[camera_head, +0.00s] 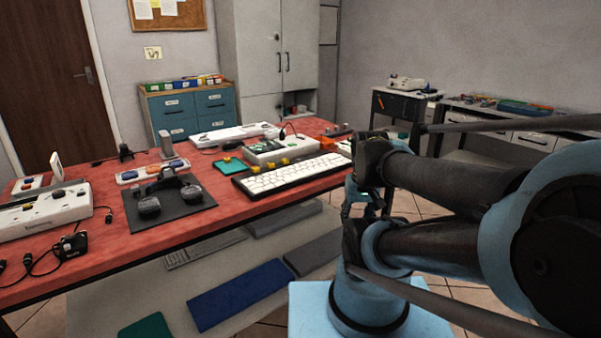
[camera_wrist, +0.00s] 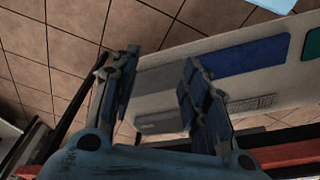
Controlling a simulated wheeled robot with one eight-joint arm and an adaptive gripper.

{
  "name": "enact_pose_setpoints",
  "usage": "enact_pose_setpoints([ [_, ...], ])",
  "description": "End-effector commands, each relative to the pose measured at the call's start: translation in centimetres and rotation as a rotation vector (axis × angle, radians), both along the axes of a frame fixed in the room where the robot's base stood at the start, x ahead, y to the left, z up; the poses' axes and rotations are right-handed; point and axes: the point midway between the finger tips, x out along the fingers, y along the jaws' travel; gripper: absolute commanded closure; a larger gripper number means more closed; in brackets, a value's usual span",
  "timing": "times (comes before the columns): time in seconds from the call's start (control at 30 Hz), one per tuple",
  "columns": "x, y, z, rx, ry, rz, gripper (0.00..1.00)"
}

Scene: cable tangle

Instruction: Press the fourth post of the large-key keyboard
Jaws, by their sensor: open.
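The keyboard with large white keys and a dark frame (camera_head: 291,176) lies on the red table near its front right edge. Several small yellow posts stand along its far side, one of them a yellow post (camera_head: 284,161) near the middle. I cannot tell their order for certain. My gripper (camera_wrist: 160,60) is open and empty in the wrist view, its two fingers apart over the floor and low shelf. In the head view my arm is at the right, beyond the table's front edge, and partly covers the gripper. The keyboard's keys do not show in the wrist view.
The red table (camera_head: 75,257) also holds a green-and-white device (camera_head: 267,152), a green tray (camera_head: 230,166), a dark mat with a headset (camera_head: 172,222), and cables at left. A low shelf holds a blue mat (camera_head: 238,294). Tiled floor is open beside the table.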

Motion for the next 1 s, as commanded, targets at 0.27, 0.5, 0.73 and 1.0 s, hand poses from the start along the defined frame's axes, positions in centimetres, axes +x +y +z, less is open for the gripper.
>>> enact_pose_setpoints([
  [0.27,-0.01,0.00,0.00,0.000,0.000,0.000,1.00],
  [0.5,-0.01,0.00,0.01,0.000,0.000,0.000,1.00],
  [0.73,-0.01,0.00,0.01,0.000,0.000,0.000,1.00],
  [1.0,-0.01,0.00,0.01,0.000,0.000,0.000,1.00],
])
